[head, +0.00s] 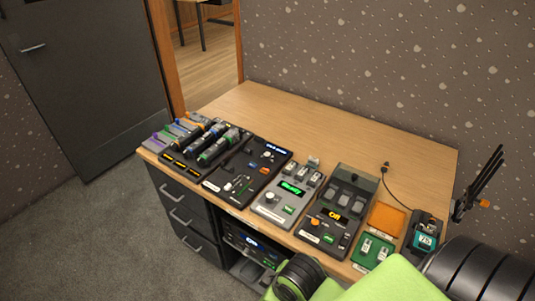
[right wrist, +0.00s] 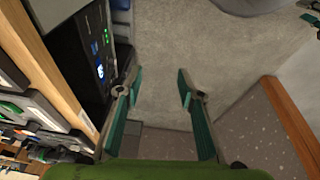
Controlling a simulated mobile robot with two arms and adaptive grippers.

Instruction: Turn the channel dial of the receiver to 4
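A black rack unit, which looks like the receiver (head: 252,243), sits in an open bay under the desktop, with a lit blue display and green lights on its front. It also shows at the left of the right wrist view (right wrist: 97,55), seen at a steep angle. I cannot make out its channel dial or the dial's setting. My right gripper (right wrist: 157,88) is open and empty, its two teal-edged fingers spread apart over grey carpet, to the right of the unit and apart from it. My left gripper is not in view.
The wooden desk (head: 345,130) carries a row of consoles, including one with a green display (head: 291,188) and one with an orange display (head: 334,216). Drawers (head: 186,220) stand left of the bay. Grey carpet (head: 95,235) lies clear in front.

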